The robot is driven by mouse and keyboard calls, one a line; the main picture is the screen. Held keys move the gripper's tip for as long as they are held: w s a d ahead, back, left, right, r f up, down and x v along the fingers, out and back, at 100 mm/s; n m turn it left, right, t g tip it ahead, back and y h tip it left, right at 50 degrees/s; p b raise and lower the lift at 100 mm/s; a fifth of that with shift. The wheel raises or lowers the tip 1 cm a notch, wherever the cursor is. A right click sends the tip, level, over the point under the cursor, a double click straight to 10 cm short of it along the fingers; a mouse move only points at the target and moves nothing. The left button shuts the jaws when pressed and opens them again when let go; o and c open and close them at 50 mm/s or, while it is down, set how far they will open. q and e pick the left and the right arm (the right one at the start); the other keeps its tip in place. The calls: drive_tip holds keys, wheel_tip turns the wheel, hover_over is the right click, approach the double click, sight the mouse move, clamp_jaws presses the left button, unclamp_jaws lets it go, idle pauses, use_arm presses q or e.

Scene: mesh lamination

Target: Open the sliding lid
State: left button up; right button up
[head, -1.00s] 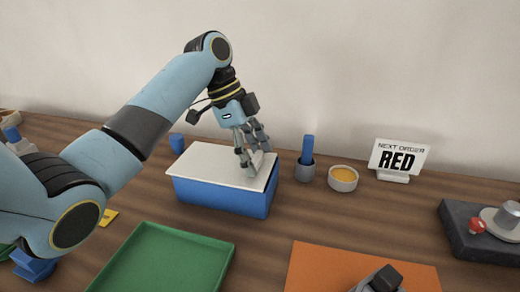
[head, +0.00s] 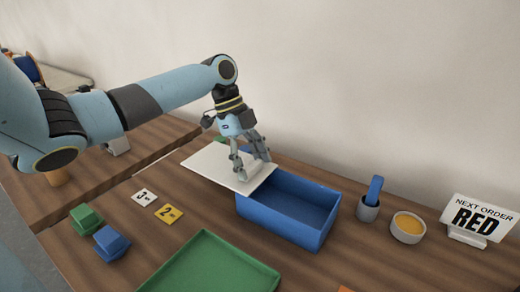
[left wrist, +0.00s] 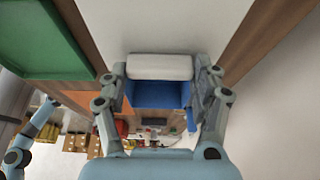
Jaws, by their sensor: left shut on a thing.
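The white sliding lid (head: 208,163) is drawn far to the left of the blue box (head: 290,224), with its right end still over the box's left end. Most of the box's inside is exposed and looks empty. My left gripper (head: 252,166) is shut on the lid's pale raised handle near the lid's right end. In the left wrist view, the white handle (left wrist: 160,67) sits between the fingers, with the blue interior just beyond it. My right gripper is not visible in the head view.
A green tray (head: 215,262) lies in front. A grey cup with a blue stick (head: 368,208), a bowl of yellow stuff (head: 407,227) and a RED sign (head: 478,220) stand to the right. Green (head: 85,218) and blue (head: 111,242) blocks and number cards (head: 168,213) lie at left.

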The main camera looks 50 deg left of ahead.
use_arm(q)
drive_tip(key=o, duration=1.7)
drive_tip(key=shift+o, duration=0.2)
drive_tip(key=v, duration=1.2)
